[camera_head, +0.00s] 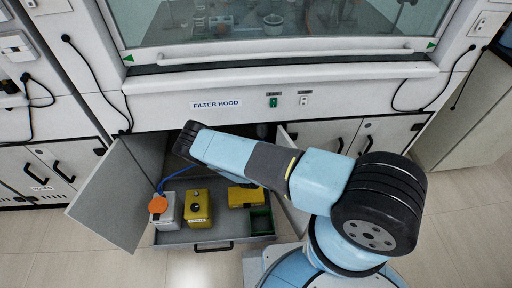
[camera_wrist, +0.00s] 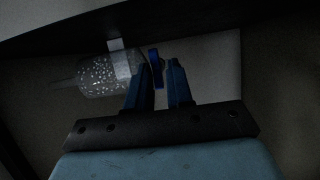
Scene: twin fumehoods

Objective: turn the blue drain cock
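The blue drain cock (camera_wrist: 156,68) shows in the dim wrist view as a small upright blue handle. It is beside the right end of a clear cylinder (camera_wrist: 98,76) with white specks or droplets and a pale band. My gripper (camera_wrist: 163,67) has two blue fingers spread apart, with the cock between their tips, nearer the left finger. A gap shows on the right side; I cannot tell whether the left finger touches the cock. In the head view my arm reaches into the open cabinet under the hood, and my gripper and the cock are hidden there.
The cabinet's left door (camera_head: 108,196) stands open. A pulled-out drawer (camera_head: 170,238) holds a grey container with an orange cap (camera_head: 157,205), a yellow container (camera_head: 197,208), a yellow box (camera_head: 246,197) and a green tray (camera_head: 262,220). A dark edge (camera_wrist: 90,25) crosses above the cock.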

